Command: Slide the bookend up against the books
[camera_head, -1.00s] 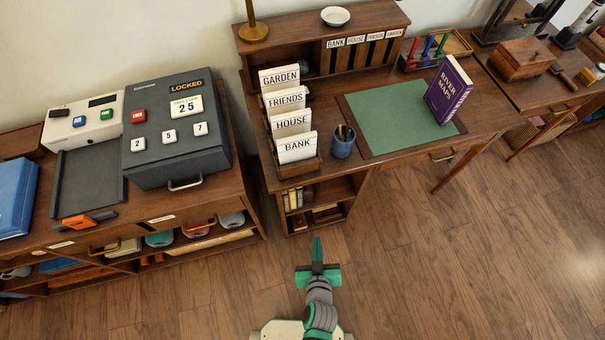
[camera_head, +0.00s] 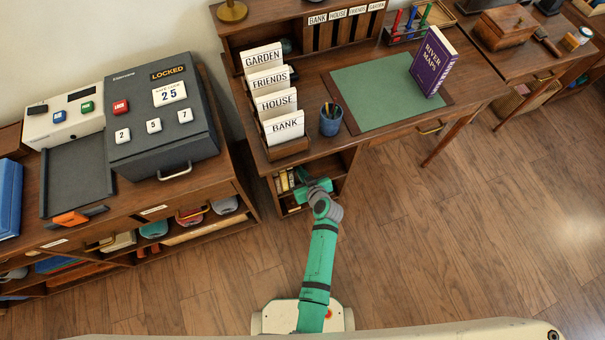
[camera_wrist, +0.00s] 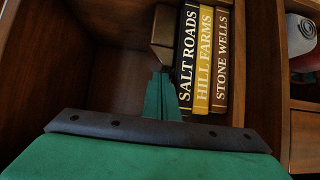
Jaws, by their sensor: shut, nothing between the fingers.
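Three books stand in the desk's lower cubby: black Salt Roads (camera_wrist: 187,60), yellow Hill Farms (camera_wrist: 203,60) and brown Stone Wells (camera_wrist: 221,60). Part of the row shows in the head view (camera_head: 284,182). A brown wooden block, seemingly the bookend (camera_wrist: 163,30), is just left of Salt Roads in the wrist view; I cannot tell whether they touch. My gripper (camera_wrist: 161,82) is shut and empty, its fingertips at the block's near end, left of Salt Roads. Contact is unclear. In the head view my gripper (camera_head: 306,180) reaches into the cubby, and the bookend is hidden.
The cubby's left wall (camera_wrist: 35,65) and right divider (camera_wrist: 265,70) flank my gripper. Left of the books the cubby floor looks empty. The desktop above holds a letter rack (camera_head: 287,150) and a pen cup (camera_head: 330,120). Open floor (camera_head: 430,240) lies to the right.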

